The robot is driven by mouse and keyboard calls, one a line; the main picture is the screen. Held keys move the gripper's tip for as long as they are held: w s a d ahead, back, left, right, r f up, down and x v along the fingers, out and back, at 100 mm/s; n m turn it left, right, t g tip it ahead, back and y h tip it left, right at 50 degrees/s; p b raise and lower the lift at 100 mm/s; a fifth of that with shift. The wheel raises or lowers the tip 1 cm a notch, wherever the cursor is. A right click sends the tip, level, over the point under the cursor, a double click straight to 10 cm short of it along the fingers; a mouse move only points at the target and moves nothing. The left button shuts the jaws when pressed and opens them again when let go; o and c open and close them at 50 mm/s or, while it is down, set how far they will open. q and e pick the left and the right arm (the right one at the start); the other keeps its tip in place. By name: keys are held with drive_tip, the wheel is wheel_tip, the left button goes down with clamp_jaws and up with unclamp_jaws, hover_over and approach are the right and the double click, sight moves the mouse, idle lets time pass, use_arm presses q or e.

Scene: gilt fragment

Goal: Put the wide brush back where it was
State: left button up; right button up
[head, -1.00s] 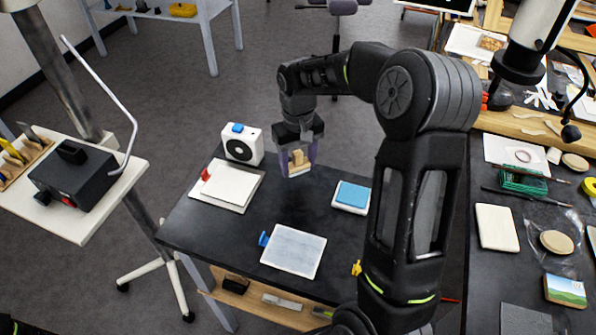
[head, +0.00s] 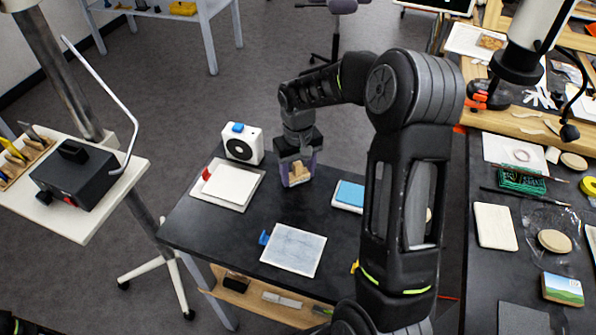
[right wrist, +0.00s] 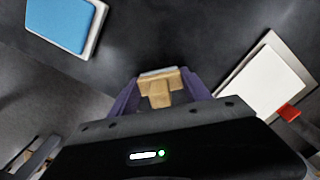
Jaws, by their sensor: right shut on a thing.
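The wide brush (head: 296,172) has a tan wooden handle and sits between the purple fingers of my right gripper (head: 297,178). In the right wrist view the brush (right wrist: 158,90) shows its handle and a pale far edge, with a finger on each side. My right gripper is shut on it, over the far part of the black table (head: 230,240). I cannot tell whether the brush touches the table top. My left gripper is not in view.
A white pad with a red clip (head: 240,200) lies left of the gripper, with a white fan-like box (head: 243,146) behind it. A blue-topped pad (head: 350,194) lies right. A pale sheet (head: 293,262) with a blue clip lies nearer. Bare table lies between them.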

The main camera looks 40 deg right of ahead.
sight(298, 164)
drive_tip(key=o, duration=1.2)
drive_tip(key=shift+f, duration=0.1)
wheel_tip(298, 164, up, 12)
drive_tip(key=shift+r+b, duration=0.2)
drive_tip(key=shift+b, duration=0.4)
